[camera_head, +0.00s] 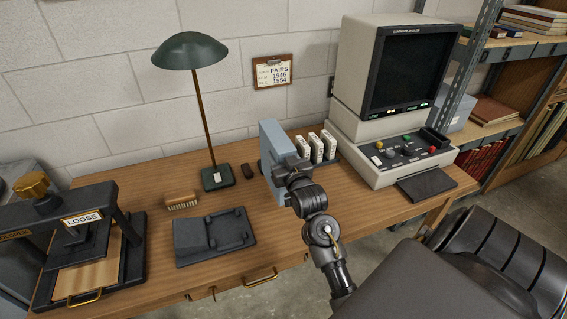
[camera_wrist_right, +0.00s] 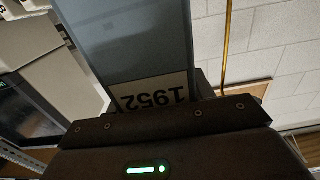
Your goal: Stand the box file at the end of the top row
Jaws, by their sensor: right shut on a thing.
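The blue-grey box file (camera_head: 272,146) is upright over the desk, between the lamp and several small white labelled boxes. I cannot tell whether its base touches the desk. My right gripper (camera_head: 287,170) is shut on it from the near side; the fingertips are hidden. In the right wrist view the file (camera_wrist_right: 125,38) fills the upper middle, with an upside-down label (camera_wrist_right: 155,95) reading 1952 close to the gripper body. The shelf rack (camera_head: 503,45) stands at the right, with books on its boards. My left gripper is out of view.
A microfilm reader (camera_head: 395,75) stands between the file and the rack. A green lamp (camera_head: 190,52), brush (camera_head: 182,202), dark cradle (camera_head: 213,237) and press (camera_head: 100,250) occupy the desk. A dark chair (camera_head: 420,285) is at front right.

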